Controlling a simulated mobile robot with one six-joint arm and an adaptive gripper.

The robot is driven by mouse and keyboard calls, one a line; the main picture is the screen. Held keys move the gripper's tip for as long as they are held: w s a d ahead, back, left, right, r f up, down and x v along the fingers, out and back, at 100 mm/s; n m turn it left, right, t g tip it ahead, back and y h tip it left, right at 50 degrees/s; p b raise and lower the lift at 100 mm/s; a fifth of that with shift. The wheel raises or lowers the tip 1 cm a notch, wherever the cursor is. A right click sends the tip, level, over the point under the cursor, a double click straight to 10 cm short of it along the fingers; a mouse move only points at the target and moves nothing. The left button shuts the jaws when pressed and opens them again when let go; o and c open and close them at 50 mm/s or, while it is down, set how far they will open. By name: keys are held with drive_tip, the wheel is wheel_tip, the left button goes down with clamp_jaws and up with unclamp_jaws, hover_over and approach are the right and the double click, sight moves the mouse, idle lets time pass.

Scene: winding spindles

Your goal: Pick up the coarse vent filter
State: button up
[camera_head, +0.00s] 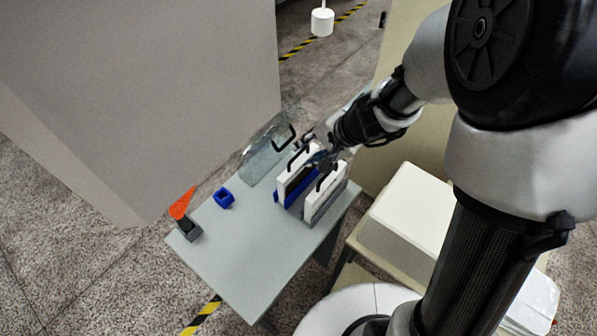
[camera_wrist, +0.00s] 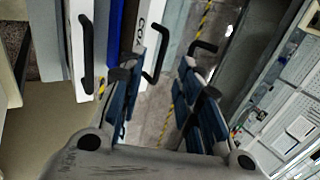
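Two white-framed filters stand upright in a blue rack on the table. The coarse vent filter (camera_head: 283,188) is the left one in the head view, with a black handle on top. In the wrist view its white edge (camera_wrist: 146,28) carries partly visible dark lettering starting "COA". Its black handle (camera_wrist: 158,60) shows close to my left fingertip. My gripper (camera_head: 323,160) is open and empty, above the rack. In the wrist view the fingers of my gripper (camera_wrist: 165,80) are spread well apart. The other filter (camera_head: 327,203) has its own black handle and stands to the right.
A clear panel with a black handle (camera_head: 284,137) lies behind the rack. A small blue holder (camera_head: 223,198) and an orange-topped item (camera_head: 182,204) are at the table's left. A large grey box (camera_head: 140,90) stands close behind. The table's front (camera_head: 245,255) is clear.

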sight(298, 155)
drive_tip(key=b+x, duration=0.1)
drive_tip(key=x, duration=0.4)
drive_tip(key=shift+w+a, duration=0.1)
clamp_jaws()
idle(0.7)
